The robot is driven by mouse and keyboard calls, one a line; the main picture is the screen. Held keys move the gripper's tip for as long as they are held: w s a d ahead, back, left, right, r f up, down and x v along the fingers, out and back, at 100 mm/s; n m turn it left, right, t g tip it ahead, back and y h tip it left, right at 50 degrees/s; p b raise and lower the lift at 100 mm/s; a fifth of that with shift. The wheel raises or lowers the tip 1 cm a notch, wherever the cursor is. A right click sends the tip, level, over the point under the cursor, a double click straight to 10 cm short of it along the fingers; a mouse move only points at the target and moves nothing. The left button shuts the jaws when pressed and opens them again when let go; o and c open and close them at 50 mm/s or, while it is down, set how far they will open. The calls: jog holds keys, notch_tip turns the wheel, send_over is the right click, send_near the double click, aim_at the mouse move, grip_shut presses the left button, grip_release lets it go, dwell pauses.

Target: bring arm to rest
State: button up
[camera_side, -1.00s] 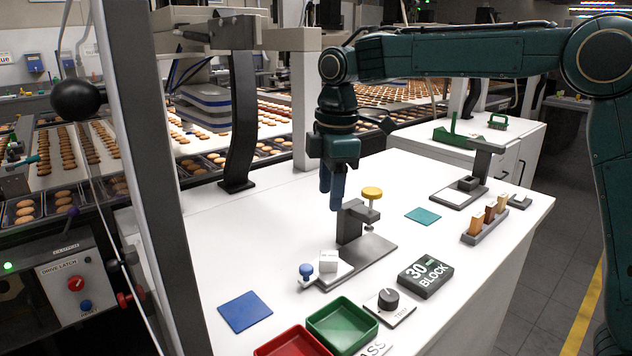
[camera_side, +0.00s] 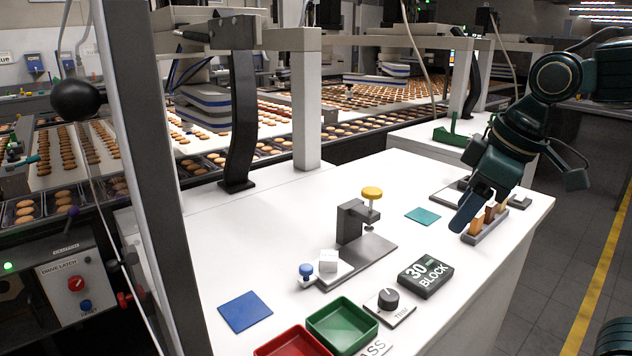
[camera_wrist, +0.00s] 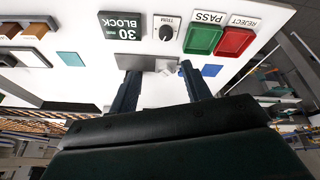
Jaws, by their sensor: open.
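My gripper (camera_side: 470,212) is at the right of the white table (camera_side: 250,216) in the side view, tilted down to the left. It overlaps the holder with coloured blocks (camera_side: 487,226) in the picture; I cannot tell how far above it is. In the wrist view its two fingers (camera_wrist: 158,82) stand apart with nothing held between them. The grey fixture with a yellow knob (camera_side: 372,193) stands at mid-table, with a white cube (camera_side: 328,261) on the plate at its left end. The fixture's base (camera_wrist: 140,63) shows beyond the fingers in the wrist view.
A green tray (camera_side: 342,328) and a red tray (camera_side: 293,342) sit at the front edge. A dial (camera_side: 388,299), a 30 mm block sign (camera_side: 426,276), a blue square (camera_side: 245,311) and a teal square (camera_side: 423,216) lie on the table. A dark post (camera_side: 238,120) rises at the back left.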

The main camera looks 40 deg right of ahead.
jog(key=s+d+f+m+t, duration=0.1)
jog(key=s+f+m, duration=0.2)
jog(key=s, duration=0.4)
jog(key=shift+d+f+m, duration=0.15)
jog(key=shift+f+m, duration=0.15)
jog(key=shift+f, duration=0.35)
